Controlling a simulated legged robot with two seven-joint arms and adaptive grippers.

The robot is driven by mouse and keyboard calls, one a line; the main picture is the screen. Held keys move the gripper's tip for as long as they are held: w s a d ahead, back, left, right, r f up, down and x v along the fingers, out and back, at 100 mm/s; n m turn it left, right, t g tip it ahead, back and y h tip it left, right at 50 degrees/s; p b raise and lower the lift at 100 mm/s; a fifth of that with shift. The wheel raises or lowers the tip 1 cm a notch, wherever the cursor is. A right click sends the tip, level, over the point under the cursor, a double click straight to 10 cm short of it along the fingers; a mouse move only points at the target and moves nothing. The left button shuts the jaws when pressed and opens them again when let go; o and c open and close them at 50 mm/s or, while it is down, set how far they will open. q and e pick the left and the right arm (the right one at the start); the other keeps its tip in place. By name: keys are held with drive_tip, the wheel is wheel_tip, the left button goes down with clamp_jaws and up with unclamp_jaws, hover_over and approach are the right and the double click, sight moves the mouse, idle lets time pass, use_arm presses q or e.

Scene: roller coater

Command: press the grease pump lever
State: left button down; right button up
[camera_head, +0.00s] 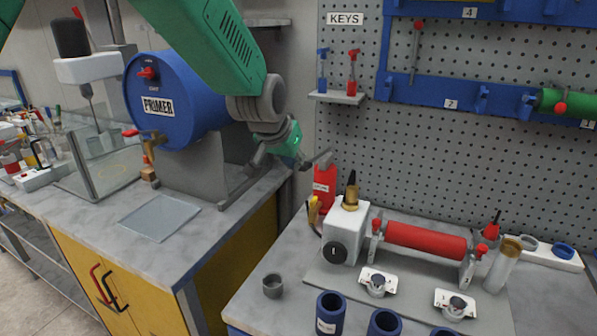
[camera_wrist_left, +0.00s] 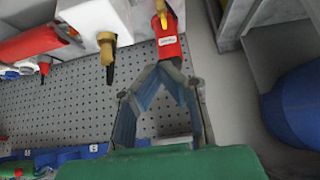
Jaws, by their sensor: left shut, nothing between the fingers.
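The grease pump appears to be the red container (camera_head: 325,184) with a pale label behind the left end of the white machine block. A yellow and dark lever (camera_head: 314,211) shows at its lower left. In the left wrist view the red body (camera_wrist_left: 168,45) is just beyond my fingertips, with a yellow part (camera_wrist_left: 161,8) at the top edge. My left gripper (camera_head: 322,160) is shut and empty, just above the red container in the head view. Its fingers meet in the left wrist view (camera_wrist_left: 170,66). Whether they touch the pump is unclear. My right gripper is out of view.
The white block (camera_head: 346,228) with a brass, black-topped fitting (camera_head: 351,190) stands close by, beside a red roller (camera_head: 425,241). A pegboard (camera_head: 450,130) rises behind. The blue primer drum (camera_head: 172,98) stands left, with a gap between the benches.

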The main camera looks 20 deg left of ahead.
use_arm(q)
drive_tip(key=shift+s+a+r, duration=0.25)
drive_tip(key=shift+s+r, duration=0.6)
drive_tip(key=shift+s, duration=0.2)
drive_tip(key=shift+d, duration=0.2)
drive_tip(key=shift+a, duration=0.1)
idle(0.9)
